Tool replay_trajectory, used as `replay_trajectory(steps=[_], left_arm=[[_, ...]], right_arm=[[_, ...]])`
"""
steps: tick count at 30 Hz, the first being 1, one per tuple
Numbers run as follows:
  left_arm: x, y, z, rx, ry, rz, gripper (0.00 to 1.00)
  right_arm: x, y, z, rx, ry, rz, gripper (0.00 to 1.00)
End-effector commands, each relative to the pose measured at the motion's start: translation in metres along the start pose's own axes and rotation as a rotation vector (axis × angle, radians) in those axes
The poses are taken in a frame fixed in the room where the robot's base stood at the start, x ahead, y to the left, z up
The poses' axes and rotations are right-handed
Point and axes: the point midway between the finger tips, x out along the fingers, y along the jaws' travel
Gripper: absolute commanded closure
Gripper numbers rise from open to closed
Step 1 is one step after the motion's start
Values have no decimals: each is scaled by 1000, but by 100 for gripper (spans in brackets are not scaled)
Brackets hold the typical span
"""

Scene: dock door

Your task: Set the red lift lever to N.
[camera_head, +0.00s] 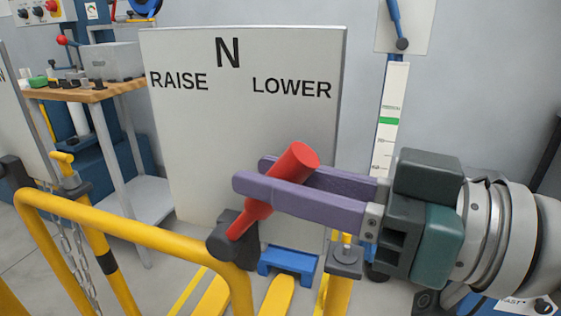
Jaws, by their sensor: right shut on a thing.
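The red lift lever (297,158) rises from a dark pivot block (222,246) on the yellow rail and tilts to the right. In the head view it leans toward the LOWER side of the grey panel (190,130), which is marked RAISE, N and LOWER. The fingers hide part of the lever's shaft. My left gripper is not in view.
A yellow tubular rail (120,232) runs across the front, with a chain (80,262) at left. A workbench (85,91) with boxes stands at the far left. A gauge strip (390,118) with a green band stands behind my right gripper.

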Motion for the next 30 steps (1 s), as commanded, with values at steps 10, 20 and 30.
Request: replay_trajectory(steps=[10,20,30], left_arm=[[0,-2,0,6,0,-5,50],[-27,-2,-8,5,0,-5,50],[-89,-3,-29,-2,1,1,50]], right_arm=[[0,0,0,0,0,0,100],[8,-3,-12,-17,-89,9,100],[31,-8,-26,-59,-331,36,100]])
